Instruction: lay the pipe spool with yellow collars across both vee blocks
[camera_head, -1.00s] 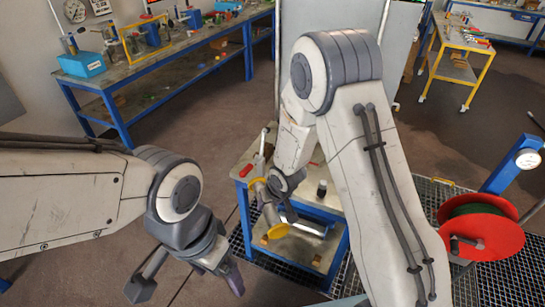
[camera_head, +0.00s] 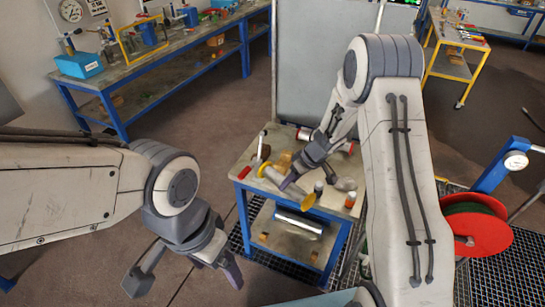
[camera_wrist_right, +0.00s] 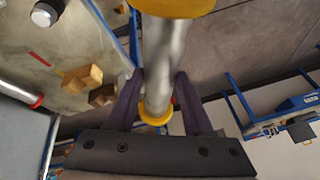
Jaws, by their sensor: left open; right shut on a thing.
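The pipe spool (camera_head: 273,175) is a silver tube with yellow collars. My right gripper (camera_head: 291,183) is shut around its tube and holds it slanting over the small blue-framed table (camera_head: 240,170). In the right wrist view the spool (camera_wrist_right: 163,50) runs between the fingers of that gripper (camera_wrist_right: 158,78), with one collar at the top edge and one near the palm. Two brown wooden blocks, probably the vee blocks (camera_wrist_right: 82,78), stand on the table left of the spool; a brown shape shows behind it in the head view (camera_head: 284,159). My left gripper (camera_head: 186,276) is open and empty, away from the table.
A red-ended pipe (camera_head: 328,142) lies at the table's back. A silver cylinder (camera_head: 298,222) is on the lower shelf. A red reel (camera_head: 483,234) is at right.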

